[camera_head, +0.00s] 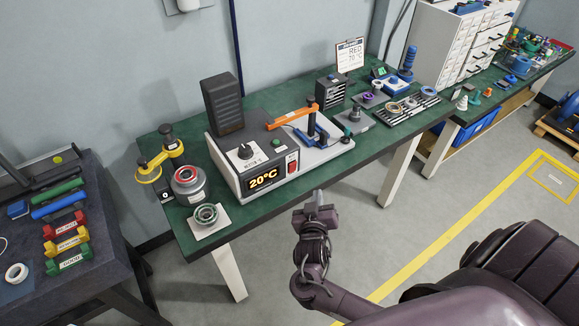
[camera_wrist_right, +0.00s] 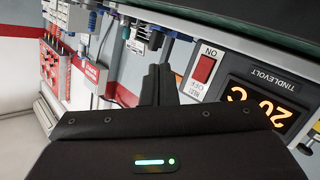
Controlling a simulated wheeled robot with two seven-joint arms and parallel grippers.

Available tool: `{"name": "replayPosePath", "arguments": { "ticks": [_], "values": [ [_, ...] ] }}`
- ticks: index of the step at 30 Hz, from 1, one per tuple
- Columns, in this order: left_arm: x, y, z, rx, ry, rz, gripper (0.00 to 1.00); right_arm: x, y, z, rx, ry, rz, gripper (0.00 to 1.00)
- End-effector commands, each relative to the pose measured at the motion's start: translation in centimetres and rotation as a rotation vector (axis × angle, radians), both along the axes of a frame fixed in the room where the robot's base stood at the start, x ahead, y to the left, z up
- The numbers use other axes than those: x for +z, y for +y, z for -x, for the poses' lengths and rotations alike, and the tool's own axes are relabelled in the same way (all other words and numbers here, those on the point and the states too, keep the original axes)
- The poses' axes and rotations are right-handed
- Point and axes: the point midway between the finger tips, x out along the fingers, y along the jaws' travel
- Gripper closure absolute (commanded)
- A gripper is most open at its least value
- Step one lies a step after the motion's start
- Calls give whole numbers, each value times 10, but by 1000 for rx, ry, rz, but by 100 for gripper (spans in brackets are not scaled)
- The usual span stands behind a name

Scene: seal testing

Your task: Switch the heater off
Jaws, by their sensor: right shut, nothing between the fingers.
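The heater (camera_head: 232,170) is a grey and black machine on the green bench, with a lit display (camera_head: 263,178) reading 20°C. A red rocker switch (camera_head: 292,163) is on its front, right of the display. In the right wrist view the switch (camera_wrist_right: 204,70) shows close up, tilted, with ON and OFF lettering on its plate; which side is pressed I cannot tell. My right gripper (camera_head: 318,197) is shut and empty, in front of the bench edge, below and right of the switch and apart from it. My left gripper is not in view.
A black knob (camera_head: 245,151) and an orange-handled press (camera_head: 292,117) belong to the bench setup. A white pad with a ring (camera_head: 207,217) lies at the front left. A sign (camera_head: 350,56) reads RED 70°C. The floor before the bench is clear.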

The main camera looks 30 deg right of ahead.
Motion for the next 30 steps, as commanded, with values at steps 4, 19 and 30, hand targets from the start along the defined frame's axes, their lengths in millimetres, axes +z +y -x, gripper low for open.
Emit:
{"name": "replayPosePath", "arguments": {
  "ticks": [4, 19, 30],
  "values": [
    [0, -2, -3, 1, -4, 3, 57, 0, 0, 0, 1, 1, 0, 100],
    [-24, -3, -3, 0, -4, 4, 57, 2, 4, -48, 1, -1, -1, 100],
    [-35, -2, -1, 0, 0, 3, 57, 9, 7, -84, 1, 1, -1, 100]
  ]
}}
